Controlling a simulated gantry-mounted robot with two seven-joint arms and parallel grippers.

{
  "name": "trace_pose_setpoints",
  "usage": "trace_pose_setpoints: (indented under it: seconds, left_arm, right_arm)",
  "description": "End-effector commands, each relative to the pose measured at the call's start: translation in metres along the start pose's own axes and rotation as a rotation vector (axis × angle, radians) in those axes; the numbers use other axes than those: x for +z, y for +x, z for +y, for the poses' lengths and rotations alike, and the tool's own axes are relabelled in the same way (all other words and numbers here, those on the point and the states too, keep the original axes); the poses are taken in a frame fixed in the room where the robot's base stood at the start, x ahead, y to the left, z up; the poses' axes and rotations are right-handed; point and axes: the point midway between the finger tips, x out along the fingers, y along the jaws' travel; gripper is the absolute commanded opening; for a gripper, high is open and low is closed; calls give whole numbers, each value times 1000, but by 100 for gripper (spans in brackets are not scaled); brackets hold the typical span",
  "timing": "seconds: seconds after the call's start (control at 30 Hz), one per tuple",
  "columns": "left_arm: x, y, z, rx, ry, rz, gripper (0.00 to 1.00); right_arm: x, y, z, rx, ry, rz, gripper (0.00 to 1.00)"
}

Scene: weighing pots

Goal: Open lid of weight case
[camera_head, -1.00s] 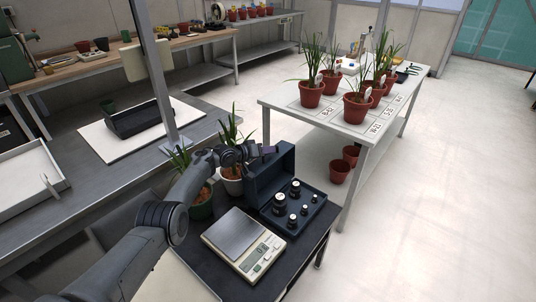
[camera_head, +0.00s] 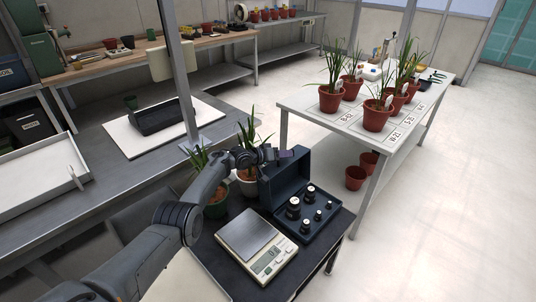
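The dark blue weight case (camera_head: 335,216) stands on the small black-topped table, beside the scale. Its lid (camera_head: 284,179) is raised, roughly upright at the case's back left. Several dark and silver weights (camera_head: 293,208) stand in the open base. My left gripper (camera_head: 287,154) is at the top edge of the lid, on its back-left side. Its fingers are small and partly merge with the lid edge, so I cannot tell whether they are open, shut or touching it. My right gripper is not in view.
A white digital scale (camera_head: 262,246) sits in front of the case. A white table (camera_head: 330,120) with red pots stands at the back right.

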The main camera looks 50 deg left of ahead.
Motion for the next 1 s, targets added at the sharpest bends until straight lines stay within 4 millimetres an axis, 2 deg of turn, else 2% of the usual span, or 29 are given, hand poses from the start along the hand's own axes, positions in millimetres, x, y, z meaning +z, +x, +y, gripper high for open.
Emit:
trace_pose_setpoints:
  seconds: [0.03, 0.2, 0.5, 0.73, 1.0]
  left_arm:
    - [-3, -6, 3, -2, 1, -2, 38]
    - [-4, -26, 4, -3, 1, -3, 38]
    - [-2, -68, 3, -1, 1, -2, 38]
    - [0, -91, 2, -1, 0, -2, 38]
    - [1, -98, 1, 1, -1, -2, 38]
  right_arm:
    - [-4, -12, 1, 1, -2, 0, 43]
    - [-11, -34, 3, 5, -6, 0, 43]
    - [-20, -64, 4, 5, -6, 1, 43]
    - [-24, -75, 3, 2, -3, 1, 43]
    - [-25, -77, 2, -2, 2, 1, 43]
